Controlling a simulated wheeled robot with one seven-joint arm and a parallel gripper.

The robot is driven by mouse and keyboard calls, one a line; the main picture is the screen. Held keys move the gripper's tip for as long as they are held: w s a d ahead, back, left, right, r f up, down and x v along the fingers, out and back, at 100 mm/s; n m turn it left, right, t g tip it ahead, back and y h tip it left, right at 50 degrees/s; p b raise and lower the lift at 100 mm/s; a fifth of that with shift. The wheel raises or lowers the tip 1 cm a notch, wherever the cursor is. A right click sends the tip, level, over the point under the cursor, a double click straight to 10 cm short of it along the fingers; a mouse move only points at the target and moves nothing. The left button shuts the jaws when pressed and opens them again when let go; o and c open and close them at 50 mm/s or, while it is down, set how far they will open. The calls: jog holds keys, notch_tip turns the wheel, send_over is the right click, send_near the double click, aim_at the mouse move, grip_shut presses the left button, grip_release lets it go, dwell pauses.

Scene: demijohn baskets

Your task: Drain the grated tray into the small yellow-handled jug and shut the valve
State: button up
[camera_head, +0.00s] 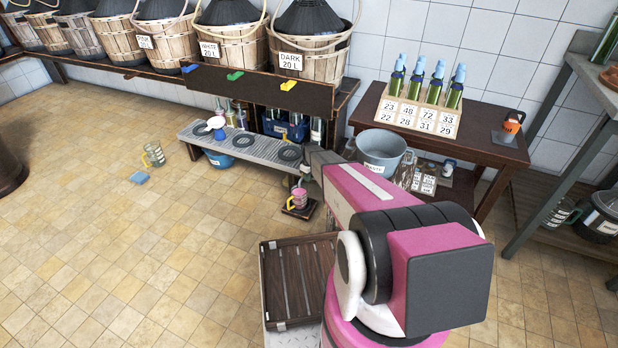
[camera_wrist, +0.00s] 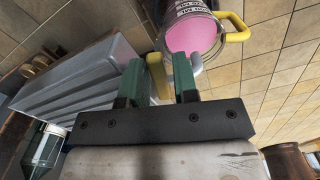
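The grated tray (camera_head: 232,143) is a long grey bench-like tray with round dark grates; its grey side also shows in the wrist view (camera_wrist: 95,75). The small yellow-handled jug (camera_head: 299,199) stands on a dark stand below the tray's right end. It holds pink liquid, also seen inside the jug in the wrist view (camera_wrist: 190,35). My gripper (camera_wrist: 170,62) is at the tray's right end, just by the jug's rim in the wrist view. A small yellowish and grey piece, possibly the valve, shows at its green fingertips. Whether the fingers grip it is unclear. Valve position and any flow are hidden.
A glass jug (camera_head: 152,156) and blue sponge (camera_head: 139,177) are on the floor at left. A grey waste bucket (camera_head: 381,152) is right of my gripper. Open tiled floor lies left of the dark slatted platform (camera_head: 300,282).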

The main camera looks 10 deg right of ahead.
jog(key=shift+w+d, duration=0.2)
jog(key=shift+w, duration=0.05)
